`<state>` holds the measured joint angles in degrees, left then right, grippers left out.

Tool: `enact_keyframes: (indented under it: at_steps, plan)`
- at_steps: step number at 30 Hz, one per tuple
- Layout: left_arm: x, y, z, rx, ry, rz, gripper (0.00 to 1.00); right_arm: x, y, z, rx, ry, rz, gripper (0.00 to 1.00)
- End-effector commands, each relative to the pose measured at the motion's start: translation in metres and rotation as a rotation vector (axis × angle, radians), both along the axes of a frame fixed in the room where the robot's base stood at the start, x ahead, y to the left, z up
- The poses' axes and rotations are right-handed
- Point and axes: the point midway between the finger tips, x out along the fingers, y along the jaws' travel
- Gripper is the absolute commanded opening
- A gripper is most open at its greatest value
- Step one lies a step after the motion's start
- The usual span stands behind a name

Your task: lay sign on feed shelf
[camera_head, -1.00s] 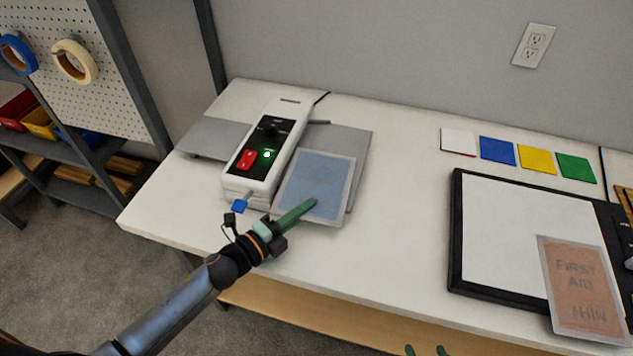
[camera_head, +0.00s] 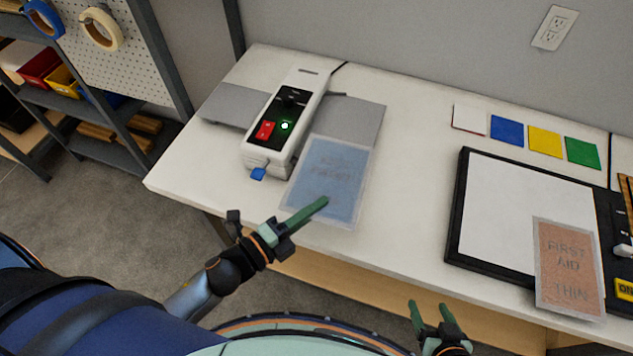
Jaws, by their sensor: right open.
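A blue laminated sign (camera_head: 335,172) with a clear border and faint, unreadable lettering is at the right of the white laminator (camera_head: 289,118). Its far part overlaps the grey feed shelf (camera_head: 355,120); its near part reaches towards the table's front edge. Whether it touches the shelf or is held just above, I cannot tell. My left gripper (camera_head: 312,212) is at the sign's near edge, one green finger over it and the other hidden; it appears shut on the sign. My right gripper (camera_head: 433,312) is open and empty, low in front of the table.
The white table (camera_head: 415,130) is clear between shelf and board. A pegboard rack (camera_head: 125,60) stands left.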

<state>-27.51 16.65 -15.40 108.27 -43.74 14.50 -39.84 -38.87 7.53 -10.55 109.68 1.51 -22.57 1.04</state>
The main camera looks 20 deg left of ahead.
Motion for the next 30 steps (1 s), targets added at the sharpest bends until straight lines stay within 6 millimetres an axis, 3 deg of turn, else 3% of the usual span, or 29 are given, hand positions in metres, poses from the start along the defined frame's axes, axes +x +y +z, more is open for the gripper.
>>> enact_keyframes:
  at_steps: [6, 13, 17, 24, 30]
  plan:
    - [-0.025, -0.007, 0.013, 0.001, -0.001, 0.000, 0.00, 0.000, 0.000, 0.006, 0.000, -0.001, 0.000, 0.71]
    - [-0.028, -0.007, 0.020, 0.001, -0.003, 0.010, 0.00, 0.000, 0.000, 0.006, 0.000, 0.000, 0.000, 0.71]
    - [-0.014, 0.000, 0.035, 0.000, -0.007, 0.063, 0.00, 0.000, 0.000, 0.006, 0.000, 0.000, 0.000, 0.71]
    - [0.025, 0.034, 0.091, -0.003, -0.010, 0.269, 0.00, 0.000, 0.000, 0.006, 0.000, 0.001, 0.000, 0.71]
    - [0.041, 0.064, 0.136, -0.005, -0.008, 0.435, 0.00, 0.000, 0.000, 0.006, 0.000, 0.001, 0.000, 0.71]
